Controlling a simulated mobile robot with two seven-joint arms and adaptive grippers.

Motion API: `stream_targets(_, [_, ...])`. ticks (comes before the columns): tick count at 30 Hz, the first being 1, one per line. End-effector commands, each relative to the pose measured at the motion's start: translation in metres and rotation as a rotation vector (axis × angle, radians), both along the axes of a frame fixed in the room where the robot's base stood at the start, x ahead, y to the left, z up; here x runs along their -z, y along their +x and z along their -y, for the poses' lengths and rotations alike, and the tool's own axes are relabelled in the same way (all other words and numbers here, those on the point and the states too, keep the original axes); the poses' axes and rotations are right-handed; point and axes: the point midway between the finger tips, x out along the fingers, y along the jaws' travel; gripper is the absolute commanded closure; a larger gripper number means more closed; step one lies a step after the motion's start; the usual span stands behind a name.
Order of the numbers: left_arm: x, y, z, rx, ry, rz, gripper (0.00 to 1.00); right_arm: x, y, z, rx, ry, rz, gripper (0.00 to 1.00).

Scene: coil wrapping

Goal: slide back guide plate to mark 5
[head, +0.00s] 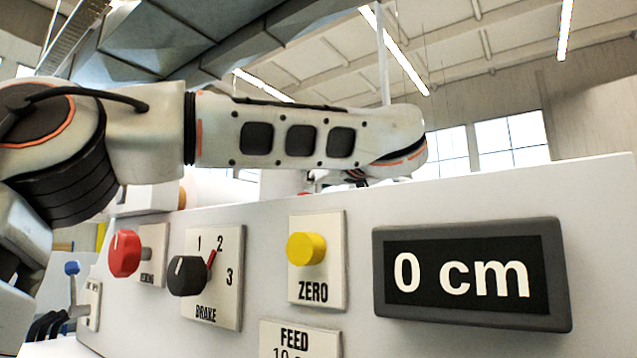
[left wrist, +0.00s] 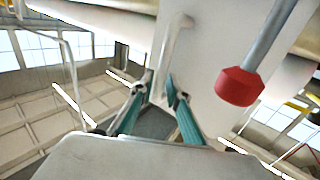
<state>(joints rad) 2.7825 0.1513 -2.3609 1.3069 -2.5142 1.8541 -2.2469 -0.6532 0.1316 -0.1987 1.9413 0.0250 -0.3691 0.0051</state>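In the left wrist view, my left gripper (left wrist: 158,86) has two teal fingers with a gap between their tips. A pale upright plate (left wrist: 205,70) stands ahead of them, with a thin beige bent bar (left wrist: 172,45) at its left edge. The bar's lower end lies between or just beyond the fingertips; contact cannot be told. I cannot tell for sure that this is the back guide plate. In the head view, my left arm reaches over the panel, and its gripper (head: 325,181) is mostly hidden behind the panel's top edge. No mark 5 is visible. My right gripper is not seen.
The panel (head: 590,220) carries a display (head: 470,275) reading 0 cm, a yellow ZERO button (head: 306,248), a BRAKE dial (head: 188,276) and a red knob (head: 124,254). In the left wrist view, a red-capped rod (left wrist: 240,86) hangs close right of the fingers.

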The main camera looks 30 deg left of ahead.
Motion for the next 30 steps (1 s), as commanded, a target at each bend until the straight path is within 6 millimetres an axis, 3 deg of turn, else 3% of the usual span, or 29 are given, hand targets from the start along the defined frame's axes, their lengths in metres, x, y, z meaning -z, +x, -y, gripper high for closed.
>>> stream_targets(8, [0.000, -0.008, 0.010, 0.000, 0.001, -0.001, 0.84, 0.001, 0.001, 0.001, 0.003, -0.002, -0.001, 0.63])
stream_targets(21, [-0.001, -0.065, 0.072, 0.001, 0.003, 0.003, 0.84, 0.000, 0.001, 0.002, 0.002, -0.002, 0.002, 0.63])
stream_targets(30, [0.000, -0.080, 0.089, 0.000, 0.000, 0.000, 0.84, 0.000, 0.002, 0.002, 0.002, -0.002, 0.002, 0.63])
